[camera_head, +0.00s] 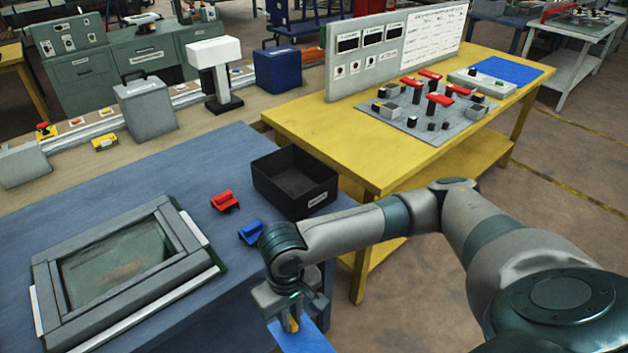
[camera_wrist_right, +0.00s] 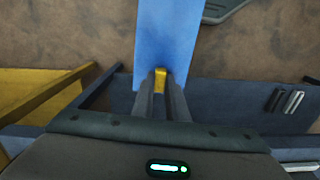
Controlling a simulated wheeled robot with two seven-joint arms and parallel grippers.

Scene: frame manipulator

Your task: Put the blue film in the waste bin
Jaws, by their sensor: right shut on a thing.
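My right gripper (camera_head: 292,318) is shut on the blue film (camera_head: 306,339) by a yellow tab at its end. It holds the film off the front edge of the blue table, over open floor. In the right wrist view the film (camera_wrist_right: 168,40) stretches away from the shut fingers (camera_wrist_right: 161,86), flat and clear of other things. A black open box (camera_head: 282,196) with a small white label stands on the blue table's far right corner; I cannot read whether it is the waste bin. No other bin is clear. My left gripper is out of view.
A grey frame with a glass pane (camera_head: 117,266) lies on the blue table (camera_head: 85,213). A red clip (camera_head: 225,201) and a blue clip (camera_head: 250,233) lie between it and the box. The yellow table (camera_head: 400,160) with a control panel stands behind my right arm.

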